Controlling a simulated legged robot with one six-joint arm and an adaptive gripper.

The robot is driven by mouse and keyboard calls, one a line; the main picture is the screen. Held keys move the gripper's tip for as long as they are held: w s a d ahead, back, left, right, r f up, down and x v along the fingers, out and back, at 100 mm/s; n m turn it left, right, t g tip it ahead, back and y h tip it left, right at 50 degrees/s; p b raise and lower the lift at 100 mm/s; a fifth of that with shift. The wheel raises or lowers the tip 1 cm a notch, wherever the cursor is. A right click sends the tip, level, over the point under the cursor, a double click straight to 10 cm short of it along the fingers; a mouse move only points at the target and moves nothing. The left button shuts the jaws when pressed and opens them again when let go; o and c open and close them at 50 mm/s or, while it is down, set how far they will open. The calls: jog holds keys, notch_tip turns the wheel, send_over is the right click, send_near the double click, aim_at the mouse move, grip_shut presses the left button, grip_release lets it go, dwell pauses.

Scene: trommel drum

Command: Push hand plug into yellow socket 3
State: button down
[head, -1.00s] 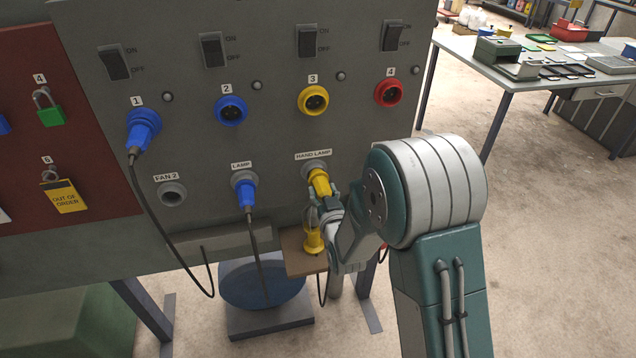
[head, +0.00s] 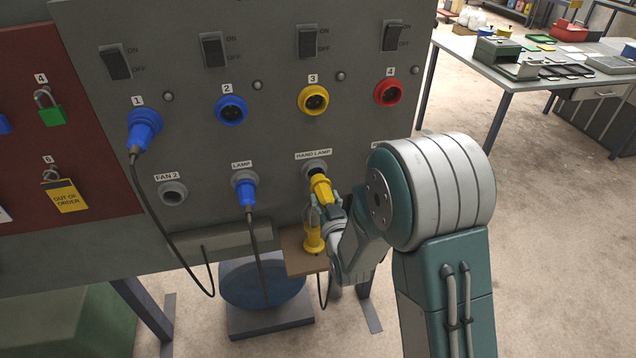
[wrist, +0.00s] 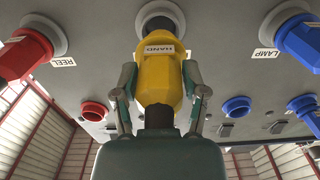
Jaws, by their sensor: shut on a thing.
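The yellow hand plug (head: 323,189) is held in my gripper (head: 324,204), just below the grey holder labelled HAND LAMP (head: 316,168). In the wrist view, the plug (wrist: 160,73) reads HAND and sits between the two fingers of my gripper (wrist: 160,92). Its tip is close to the dark opening of the holder (wrist: 161,17); a gap shows in the head view. Yellow socket 3 (head: 313,100) is on the panel above, empty, with its dark face showing.
Blue socket 2 (head: 232,110) and red socket 4 (head: 389,92) flank socket 3. A blue plug (head: 144,130) fills socket 1, its cable hanging. A blue plug (head: 246,190) sits in the LAMP holder. A yellow lamp body (head: 313,238) stands below on a wooden shelf (head: 298,263).

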jog(key=shift+s, duration=0.1)
jog(key=shift+v, duration=2.35)
jog(key=shift+d, duration=0.1)
